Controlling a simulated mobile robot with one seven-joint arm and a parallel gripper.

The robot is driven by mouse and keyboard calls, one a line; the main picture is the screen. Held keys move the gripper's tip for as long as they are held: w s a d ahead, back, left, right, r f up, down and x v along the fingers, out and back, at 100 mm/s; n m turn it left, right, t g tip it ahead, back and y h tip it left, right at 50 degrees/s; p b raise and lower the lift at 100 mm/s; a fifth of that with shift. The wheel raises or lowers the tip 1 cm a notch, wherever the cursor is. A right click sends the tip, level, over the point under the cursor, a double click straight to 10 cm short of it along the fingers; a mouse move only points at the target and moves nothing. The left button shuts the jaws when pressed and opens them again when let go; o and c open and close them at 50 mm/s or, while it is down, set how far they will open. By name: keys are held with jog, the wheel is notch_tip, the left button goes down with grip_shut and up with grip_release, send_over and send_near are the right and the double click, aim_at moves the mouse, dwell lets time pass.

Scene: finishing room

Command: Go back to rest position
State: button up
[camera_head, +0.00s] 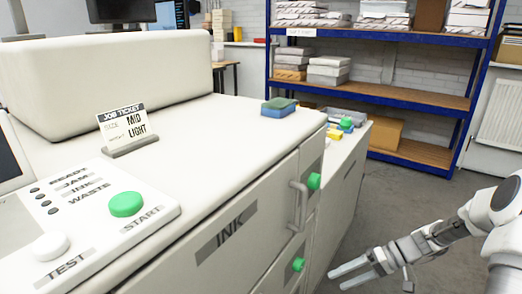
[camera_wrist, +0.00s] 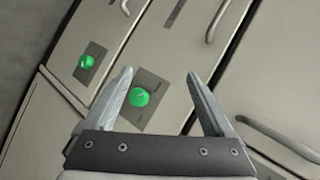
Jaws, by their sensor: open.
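My gripper (camera_head: 358,275) is at the lower right of the head view, in front of the machine's cabinet side and apart from it. Its two fingers are spread with nothing between them. In the wrist view my gripper (camera_wrist: 160,82) is also open and empty. Beyond it are cabinet doors with a green knob (camera_wrist: 140,97) seen between the fingers and another green knob (camera_wrist: 86,62) to the left. The head view shows an upper green knob (camera_head: 314,181) and a lower green knob (camera_head: 298,264) on the cabinet.
A white machine (camera_head: 230,125) fills the left, with a job ticket (camera_head: 126,128) reading MID LIGHT and a green START button (camera_head: 126,204). A blue-green sponge (camera_head: 279,106) lies on top. A door handle (camera_head: 297,206) sticks out. Blue shelving (camera_head: 378,95) stands behind; grey floor (camera_head: 420,190) is clear.

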jog(key=s+a+r+h, duration=0.2)
jog(key=s+r+h, duration=0.1)
jog(key=r, duration=0.4)
jog(key=s+a+r+t+h, duration=0.1)
jog(key=s+a+r+h, duration=0.15)
jog(key=r, duration=0.35)
jog(key=s+a+r+h, duration=0.1)
jog(key=s+r+h, duration=0.25)
jog(key=r, duration=0.35)
jog(key=s+a+r+m+t+h, duration=0.25)
jog(key=s+r+t, duration=0.3)
jog(key=s, duration=0.45)
notch_tip(320, 180, up, 21)
jog(key=p, duration=2.1)
jog(key=shift+s+a+r+n+g, duration=0.15)
jog(key=shift+s+a+n+g, duration=0.05)
jog(key=shift+s+n+g, duration=0.25)
